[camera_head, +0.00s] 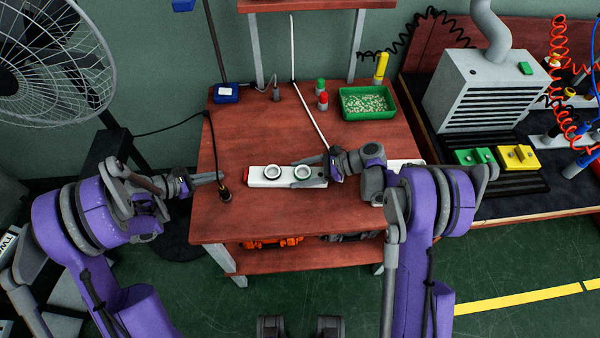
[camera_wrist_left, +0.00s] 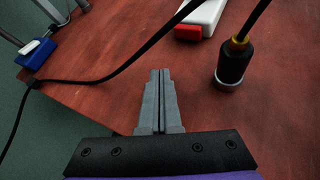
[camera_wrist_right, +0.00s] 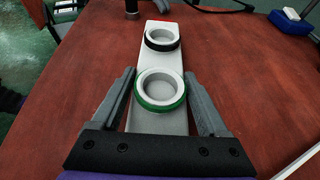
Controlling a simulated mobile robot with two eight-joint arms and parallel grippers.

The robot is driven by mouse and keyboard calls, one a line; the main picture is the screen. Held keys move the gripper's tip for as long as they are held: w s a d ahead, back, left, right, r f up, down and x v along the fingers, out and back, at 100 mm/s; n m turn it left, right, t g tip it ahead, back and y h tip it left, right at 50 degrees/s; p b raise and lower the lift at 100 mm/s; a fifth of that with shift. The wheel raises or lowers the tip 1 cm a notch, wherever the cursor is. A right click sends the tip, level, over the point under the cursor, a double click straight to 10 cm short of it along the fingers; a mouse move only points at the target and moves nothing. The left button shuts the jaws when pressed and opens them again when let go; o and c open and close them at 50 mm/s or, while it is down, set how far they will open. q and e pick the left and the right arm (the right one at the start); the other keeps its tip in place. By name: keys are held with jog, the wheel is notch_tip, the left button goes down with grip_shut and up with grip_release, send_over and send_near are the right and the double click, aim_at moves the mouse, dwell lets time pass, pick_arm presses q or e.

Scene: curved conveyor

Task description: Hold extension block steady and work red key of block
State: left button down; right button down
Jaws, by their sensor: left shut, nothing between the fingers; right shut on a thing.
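The white extension block (camera_head: 286,182) lies on the red-brown table, with two round sockets on top, one ringed green and one ringed black. Its red key (camera_head: 246,174) is at the left end; it also shows in the left wrist view (camera_wrist_left: 187,31). My right gripper (camera_wrist_right: 160,82) is shut on the block, one finger along each long side near the green-ringed socket. My left gripper (camera_wrist_left: 160,73) is shut and empty, above the table left of the block. Its tips are apart from the red key.
A black plug (camera_wrist_left: 231,66) on a cord stands on the table, close to my left gripper and the red key. A green tray (camera_head: 368,115), red and green cylinders (camera_head: 322,99) and a blue box (camera_head: 226,93) are farther back. The table's left edge is near.

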pick_arm(q)
jog(key=shift+a, duration=0.45)
pick_arm(e)
grip_release()
jog(key=v, duration=1.2)
pick_arm(q)
jog(key=shift+d+r, duration=0.1)
